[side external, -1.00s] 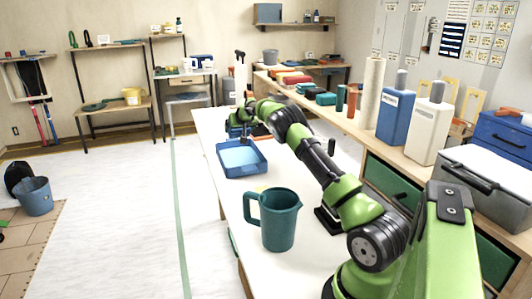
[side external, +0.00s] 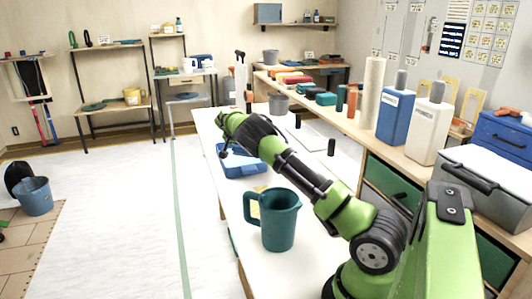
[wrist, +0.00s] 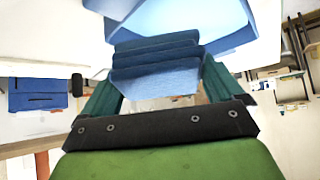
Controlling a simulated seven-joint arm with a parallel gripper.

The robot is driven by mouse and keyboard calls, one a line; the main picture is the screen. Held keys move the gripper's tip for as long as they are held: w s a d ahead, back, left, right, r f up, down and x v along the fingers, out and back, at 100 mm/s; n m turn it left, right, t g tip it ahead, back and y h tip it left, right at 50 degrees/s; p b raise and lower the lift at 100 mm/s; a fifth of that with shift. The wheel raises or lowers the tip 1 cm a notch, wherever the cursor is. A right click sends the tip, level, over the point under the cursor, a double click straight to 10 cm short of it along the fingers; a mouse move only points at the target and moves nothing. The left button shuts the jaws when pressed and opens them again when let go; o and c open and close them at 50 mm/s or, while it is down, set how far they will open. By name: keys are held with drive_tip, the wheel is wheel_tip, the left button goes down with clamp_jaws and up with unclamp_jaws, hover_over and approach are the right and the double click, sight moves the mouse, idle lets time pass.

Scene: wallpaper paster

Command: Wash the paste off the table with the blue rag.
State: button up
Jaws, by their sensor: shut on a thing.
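The blue rag (wrist: 155,68) shows in the wrist view as folded blue cloth. My gripper (wrist: 158,85) is shut on it, with a teal finger on each side. In the side view my gripper (side external: 224,150) is over the far left part of the blue tray (side external: 243,172), and the rag is hard to tell apart there. The tray's blue rim (wrist: 240,38) also shows in the wrist view, just beyond the rag; I cannot tell whether they touch. The white table (side external: 312,240) runs under the tray. A small yellowish patch (side external: 262,188) lies behind the jug; I cannot tell whether it is paste.
A teal jug (side external: 281,222) stands on the near part of the table, below my forearm. A grey pot (side external: 278,104) stands at the back. Blue and white bottles (side external: 395,112) and a paper roll (side external: 372,92) line the bench at right.

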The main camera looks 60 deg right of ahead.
sight(272, 203)
drive_tip(key=s+a+m+g+y, duration=0.5)
drive_tip(key=s+a+m+y, duration=0.6)
drive_tip(key=s+a+m, duration=0.9)
drive_tip(key=s+m, duration=0.1)
drive_tip(key=m, duration=0.5)
drive_tip(key=shift+m, duration=0.3)
drive_tip(key=shift+a, duration=0.1)
drive_tip(key=shift+f, duration=3.25)
drive_tip(key=shift+f, duration=1.2)
drive_tip(key=shift+w+d, duration=2.55)
drive_tip(key=shift+w, duration=0.1)
drive_tip(key=shift+d, duration=0.1)
drive_tip(key=shift+w+d, duration=2.5)
drive_tip(key=shift+w, duration=0.05)
